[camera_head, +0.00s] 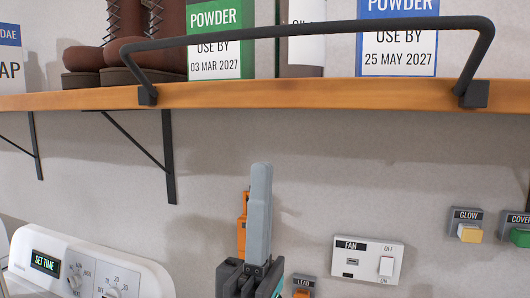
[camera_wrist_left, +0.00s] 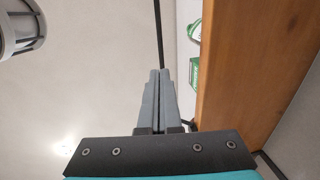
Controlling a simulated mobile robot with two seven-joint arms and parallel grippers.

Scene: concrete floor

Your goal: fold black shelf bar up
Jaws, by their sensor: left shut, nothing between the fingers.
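The black shelf bar (camera_head: 300,29) is a long, dark, U-shaped rail. Its two ends sit in dark mounts on the front edge of the wooden shelf (camera_head: 300,94), and its long span shows above that edge, in front of the goods. My left gripper (camera_head: 261,168) points upward below the shelf, in front of the wall, apart from the bar. Its grey fingers are together and empty; they also show in the left wrist view (camera_wrist_left: 157,78), left of the shelf's wooden board (camera_wrist_left: 243,70). My right gripper is not in view.
Brown boots (camera_head: 150,50) and powder boxes (camera_head: 218,42) stand on the shelf behind the bar. Black brackets (camera_head: 168,155) hang under it. A white timer panel (camera_head: 85,270), a fan switch (camera_head: 368,260) and a glow button (camera_head: 468,225) are lower. The wall beneath the shelf is mostly bare.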

